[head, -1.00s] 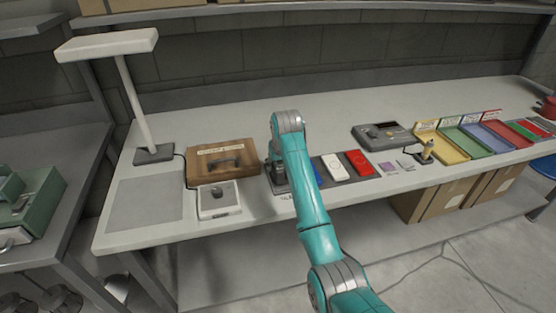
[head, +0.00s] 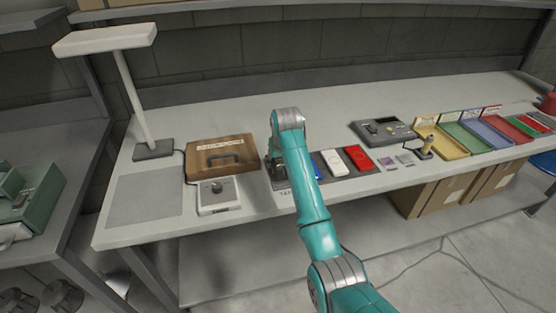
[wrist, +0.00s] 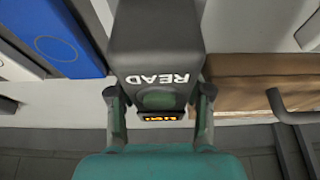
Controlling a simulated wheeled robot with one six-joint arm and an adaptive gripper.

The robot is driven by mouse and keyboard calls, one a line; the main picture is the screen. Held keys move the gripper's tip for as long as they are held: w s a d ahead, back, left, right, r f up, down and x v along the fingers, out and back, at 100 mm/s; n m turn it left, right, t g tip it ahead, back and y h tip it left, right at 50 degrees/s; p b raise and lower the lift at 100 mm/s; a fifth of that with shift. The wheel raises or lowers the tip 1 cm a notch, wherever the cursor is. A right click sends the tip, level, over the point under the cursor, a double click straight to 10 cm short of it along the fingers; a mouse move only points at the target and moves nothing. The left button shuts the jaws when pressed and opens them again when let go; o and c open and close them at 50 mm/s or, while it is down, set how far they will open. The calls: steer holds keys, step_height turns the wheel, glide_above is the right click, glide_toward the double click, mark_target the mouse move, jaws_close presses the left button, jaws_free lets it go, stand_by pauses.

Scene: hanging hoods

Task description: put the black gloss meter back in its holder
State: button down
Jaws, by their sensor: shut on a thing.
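The black gloss meter (wrist: 157,40) fills the middle of the wrist view, with "READ" in white, a round greenish button and a small lit orange display. My gripper (wrist: 158,98) is shut on it, one finger on each side. In the head view my gripper (head: 277,178) is low over the bench, just right of the wooden box, and mostly hidden by my arm. The meter cannot be told apart there. No holder for it can be clearly made out; whether the meter touches anything beneath is hidden.
The wooden box (head: 205,165) with a dark handle is close on the left, with a white device (head: 218,208) in front. Blue, white (head: 333,164) and red tiles (head: 358,158) lie to the right. A grey instrument (head: 372,132) and coloured trays stand further right. The lamp (head: 131,95) is at left.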

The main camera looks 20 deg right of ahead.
steer(key=shift+f, duration=0.25)
steer(key=shift+c, duration=2)
jaws_free()
